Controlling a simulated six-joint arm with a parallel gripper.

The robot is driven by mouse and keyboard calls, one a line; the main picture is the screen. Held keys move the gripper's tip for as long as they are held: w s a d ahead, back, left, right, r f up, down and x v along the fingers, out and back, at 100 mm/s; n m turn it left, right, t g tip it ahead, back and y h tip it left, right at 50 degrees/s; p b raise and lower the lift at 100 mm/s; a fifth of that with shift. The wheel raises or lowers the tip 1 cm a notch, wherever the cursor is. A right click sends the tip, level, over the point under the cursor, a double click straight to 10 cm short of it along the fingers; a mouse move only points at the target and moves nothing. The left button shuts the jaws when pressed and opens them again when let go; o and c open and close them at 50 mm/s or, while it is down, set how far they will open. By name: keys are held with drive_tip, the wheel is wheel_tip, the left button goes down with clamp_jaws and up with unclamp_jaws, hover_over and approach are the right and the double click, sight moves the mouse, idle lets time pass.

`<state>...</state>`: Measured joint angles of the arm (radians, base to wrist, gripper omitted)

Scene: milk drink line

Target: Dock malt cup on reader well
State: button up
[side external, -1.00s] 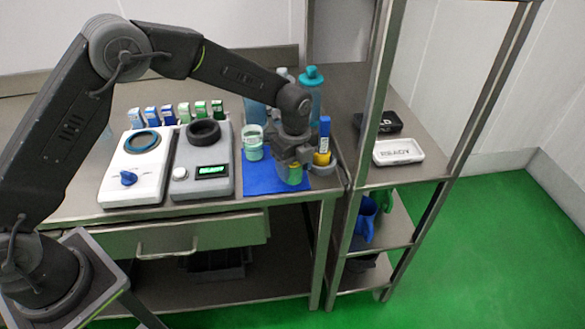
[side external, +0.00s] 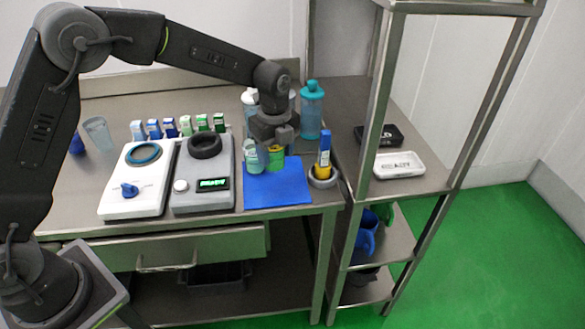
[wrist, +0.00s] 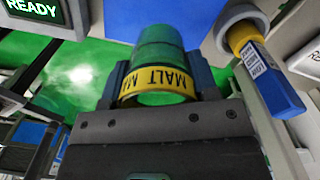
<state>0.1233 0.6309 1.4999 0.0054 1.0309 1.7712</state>
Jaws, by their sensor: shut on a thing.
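The malt cup is translucent green with a yellow band reading MALT in the wrist view (wrist: 158,82). In the side view the malt cup (side external: 276,156) hangs upright under my gripper (side external: 275,146), over the back of the blue mat. My gripper, in the wrist view (wrist: 155,90), is shut around the cup at its band. The reader is a grey box (side external: 205,173) with a lit READY display (side external: 213,184). Its well is a dark raised ring (side external: 204,145), left of the cup, and looks empty.
A pale green cup (side external: 252,158) stands close left of the held cup. A blue and yellow stick (side external: 324,155) stands in a grey ring at right. Bottles (side external: 312,115) stand behind. A white device (side external: 138,182) sits left of the reader. The blue mat (side external: 280,192) is clear in front.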

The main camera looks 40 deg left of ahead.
drive_tip(key=s+a+r+n, duration=0.1)
drive_tip(key=a+r+n, duration=0.1)
drive_tip(key=a, duration=0.9)
drive_tip(key=s+a+r+n, duration=0.2)
drive_tip(key=a+n, duration=0.1)
drive_tip(key=a, duration=0.8)
drive_tip(key=shift+w+f, duration=0.2)
drive_tip(key=shift+f, duration=2.65)
drive_tip(key=shift+f, duration=0.6)
drive_tip(key=o, duration=0.7)
drive_tip(key=shift+o, duration=0.2)
drive_tip(key=shift+r, duration=0.1)
wheel_tip(320, 180, up, 11)
drive_tip(key=shift+w, duration=0.1)
